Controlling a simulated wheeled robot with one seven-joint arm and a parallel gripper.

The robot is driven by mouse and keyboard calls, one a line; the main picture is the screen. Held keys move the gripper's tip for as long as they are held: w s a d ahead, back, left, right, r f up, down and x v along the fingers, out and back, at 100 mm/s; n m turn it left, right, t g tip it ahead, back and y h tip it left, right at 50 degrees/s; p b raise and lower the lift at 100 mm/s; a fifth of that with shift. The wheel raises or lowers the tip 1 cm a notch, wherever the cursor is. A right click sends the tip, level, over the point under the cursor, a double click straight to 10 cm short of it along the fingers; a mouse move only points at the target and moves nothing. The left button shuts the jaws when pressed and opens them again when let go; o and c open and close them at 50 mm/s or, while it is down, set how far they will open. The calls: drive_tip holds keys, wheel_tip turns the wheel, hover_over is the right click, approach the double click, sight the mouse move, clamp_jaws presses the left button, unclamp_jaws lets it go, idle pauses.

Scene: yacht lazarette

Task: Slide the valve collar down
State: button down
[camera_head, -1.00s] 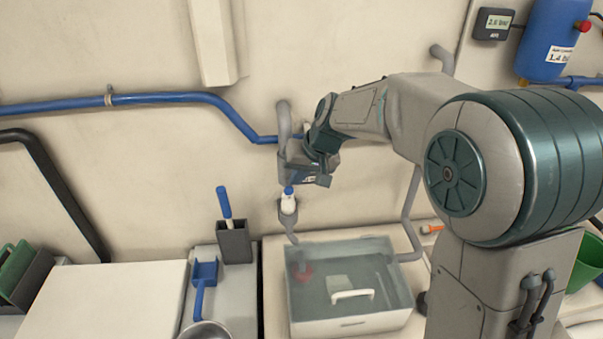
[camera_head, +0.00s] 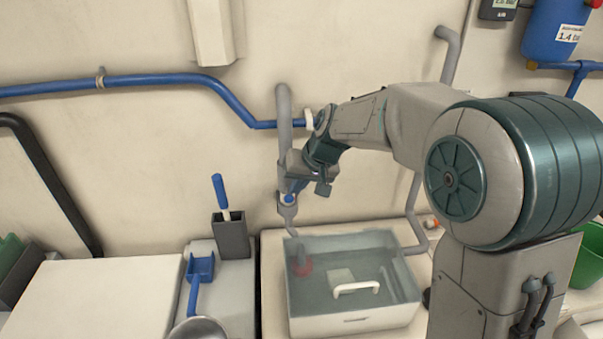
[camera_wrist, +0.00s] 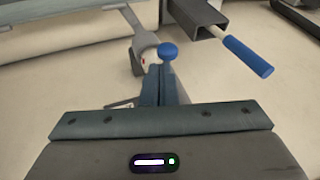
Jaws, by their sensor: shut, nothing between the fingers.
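A grey pipe (camera_head: 284,115) runs down the wall to a grey fitting and spout (camera_head: 288,211) above a tank. A blue round knob (camera_head: 290,198) sits at the fitting. It also shows in the wrist view as a blue ball (camera_wrist: 168,52) beside a pale cylindrical part (camera_wrist: 144,44), which seems to be the collar. My gripper (camera_head: 294,190) is shut and empty, just above the knob. In the wrist view my closed fingers (camera_wrist: 165,75) point at the ball, with their tips touching or very close to it. The gripper partly hides the pipe and collar.
A clear-sided tank (camera_head: 400,245) with a white handle stands below the spout. Left of it are a grey holder (camera_head: 232,238) with a blue-handled tool and a blue scoop-like item (camera_head: 200,268). A blue pipe (camera_head: 150,80) crosses the wall behind.

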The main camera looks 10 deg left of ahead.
drive_tip(key=shift+f+b, duration=0.35)
drive_tip(key=shift+f, duration=0.5)
drive_tip(key=shift+s+f, duration=0.1)
drive_tip(key=shift+d, duration=0.1)
